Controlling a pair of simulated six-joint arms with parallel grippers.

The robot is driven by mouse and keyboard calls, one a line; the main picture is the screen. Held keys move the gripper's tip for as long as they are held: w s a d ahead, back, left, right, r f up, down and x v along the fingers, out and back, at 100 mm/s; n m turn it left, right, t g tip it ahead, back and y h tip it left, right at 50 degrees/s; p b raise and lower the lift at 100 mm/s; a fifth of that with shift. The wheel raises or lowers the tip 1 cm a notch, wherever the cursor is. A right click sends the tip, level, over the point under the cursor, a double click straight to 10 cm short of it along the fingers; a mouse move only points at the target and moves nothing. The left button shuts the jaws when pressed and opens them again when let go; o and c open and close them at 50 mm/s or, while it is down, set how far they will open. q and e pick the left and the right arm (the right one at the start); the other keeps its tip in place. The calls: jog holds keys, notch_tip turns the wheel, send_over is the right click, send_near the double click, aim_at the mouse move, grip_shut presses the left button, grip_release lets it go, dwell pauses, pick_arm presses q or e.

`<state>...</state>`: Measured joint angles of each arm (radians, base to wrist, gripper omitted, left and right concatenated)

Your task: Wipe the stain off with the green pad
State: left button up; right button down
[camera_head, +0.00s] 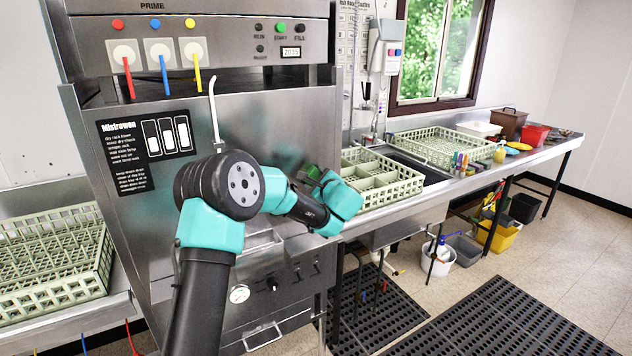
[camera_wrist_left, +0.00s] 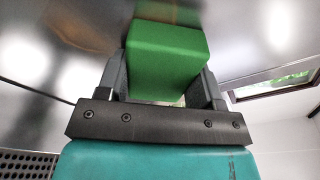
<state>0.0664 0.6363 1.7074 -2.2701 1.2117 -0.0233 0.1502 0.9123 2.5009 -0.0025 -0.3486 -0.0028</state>
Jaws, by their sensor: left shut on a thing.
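The green pad (camera_wrist_left: 167,60) is a bright green block between the two dark fingers of my left gripper (camera_wrist_left: 165,85) in the left wrist view. The gripper is shut on it. The pad's far end is at or close to a shiny metal surface (camera_wrist_left: 60,45); I cannot tell whether they touch. In the head view my left gripper (camera_head: 318,182) is at the right part of the steel dish machine's front (camera_head: 255,120), largely hidden by my wrist. A faint brownish patch shows on the metal above the pad, but I cannot tell whether it is the stain. My right gripper is out of view.
A pale green rack (camera_head: 405,186) stands on the counter just right of my gripper. Another rack (camera_head: 450,147) is further back, and one (camera_head: 50,265) is at the left. A bent upright handle (camera_head: 214,110) stands out from the machine near my arm.

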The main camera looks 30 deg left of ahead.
pick_arm(q)
jog(key=shift+f+v, duration=0.15)
jog(key=shift+v, duration=1.3)
jog(key=shift+f+v, duration=0.1)
jog(key=shift+v, duration=1.4)
jog(key=shift+w+d, duration=0.1)
jog(key=shift+d, duration=0.15)
jog(key=v, duration=0.2)
jog(key=shift+d+f, duration=0.1)
jog(key=shift+d, duration=0.3)
